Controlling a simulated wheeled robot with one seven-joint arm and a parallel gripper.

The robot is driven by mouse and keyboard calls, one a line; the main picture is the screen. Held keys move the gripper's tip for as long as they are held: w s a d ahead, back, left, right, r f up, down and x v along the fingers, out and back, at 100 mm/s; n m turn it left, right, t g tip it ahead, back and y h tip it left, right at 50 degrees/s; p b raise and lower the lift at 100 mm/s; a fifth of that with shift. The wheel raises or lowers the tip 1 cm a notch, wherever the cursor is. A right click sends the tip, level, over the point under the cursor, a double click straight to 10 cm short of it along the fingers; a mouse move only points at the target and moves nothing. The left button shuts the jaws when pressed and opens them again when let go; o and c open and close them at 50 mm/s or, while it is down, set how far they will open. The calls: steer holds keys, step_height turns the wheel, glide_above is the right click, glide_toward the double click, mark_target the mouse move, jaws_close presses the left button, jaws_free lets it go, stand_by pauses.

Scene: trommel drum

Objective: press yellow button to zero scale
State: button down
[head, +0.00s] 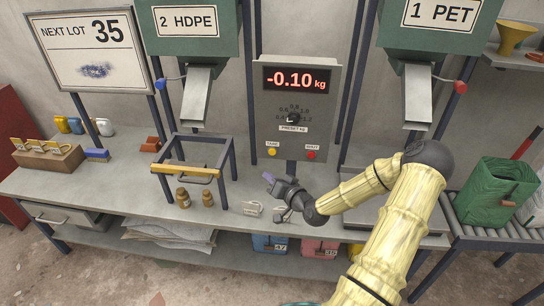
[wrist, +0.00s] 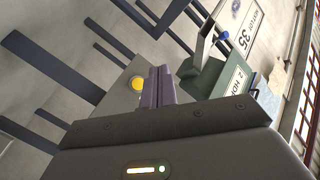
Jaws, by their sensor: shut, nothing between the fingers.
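The yellow button (head: 272,151) sits low on the left of the grey scale panel (head: 264,115), under a small label. The red display (head: 297,79) on that panel reads -0.10 kg. A red button (head: 311,155) is on the right of the same panel. My gripper (head: 268,183) is shut and empty, below the yellow button in the head view and apart from it. In the wrist view the yellow button (wrist: 138,84) shows just left of my shut fingers (wrist: 160,84).
A dial (head: 293,118) is between the display and the buttons. Chutes (head: 196,95) hang on both sides of the panel. A green bag (head: 490,190) is at the right.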

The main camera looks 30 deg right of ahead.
steer(key=w+d, duration=0.5)
steer(key=w, duration=0.2)
steer(key=shift+w+b, duration=0.2)
steer(key=shift+b, duration=0.25)
stand_by(2.1)
steer(key=shift+w+d, duration=0.2)
steer(key=shift+w, duration=0.1)
steer(key=shift+w+d, duration=0.2)
steer(key=shift+w, duration=0.15)
stand_by(0.8)
stand_by(0.4)
steer(key=shift+s+a, duration=0.45)
steer(key=shift+s, duration=0.25)
steer(key=shift+s+a, duration=0.7)
steer(key=shift+s, duration=0.35)
steer(key=shift+s+a, duration=0.7)
steer(key=shift+s, duration=0.35)
